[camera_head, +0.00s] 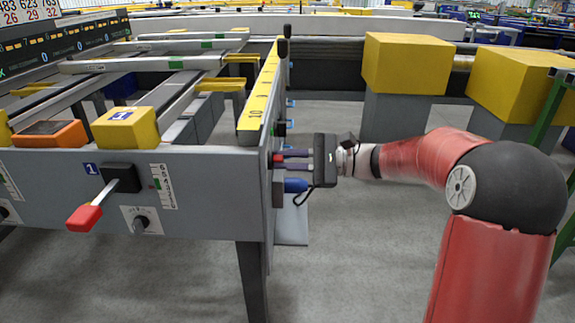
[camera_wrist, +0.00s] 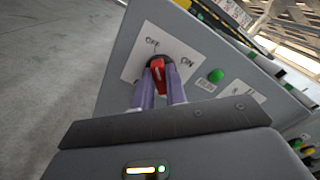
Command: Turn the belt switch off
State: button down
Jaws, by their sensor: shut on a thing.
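The belt switch (camera_wrist: 159,76) is a red handle on a dark round base, set on a white plate with OFF and ON marks. In the wrist view its far end points up toward OFF, with ON off to the right. My gripper (camera_wrist: 160,84) has its two purple fingers on either side of the handle and is shut on it. In the head view my gripper (camera_head: 287,161) reaches from the right to the end face of the grey table frame (camera_head: 200,172). There only a small red bit of the switch (camera_head: 278,158) shows.
A green button (camera_wrist: 216,76) sits right of the switch plate. A blue cylinder (camera_head: 296,185) is just below my fingers. A red-handled lever (camera_head: 84,217) and a black knob (camera_head: 140,224) are on the front panel. Yellow blocks (camera_head: 407,63) stand on grey posts behind my arm.

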jog(key=shift+n, duration=0.3)
dwell(0.4)
jog(key=c, duration=1.4)
grip_release()
jog(key=shift+c, duration=0.2)
jog(key=d, duration=0.8)
jog(key=shift+s, duration=0.15)
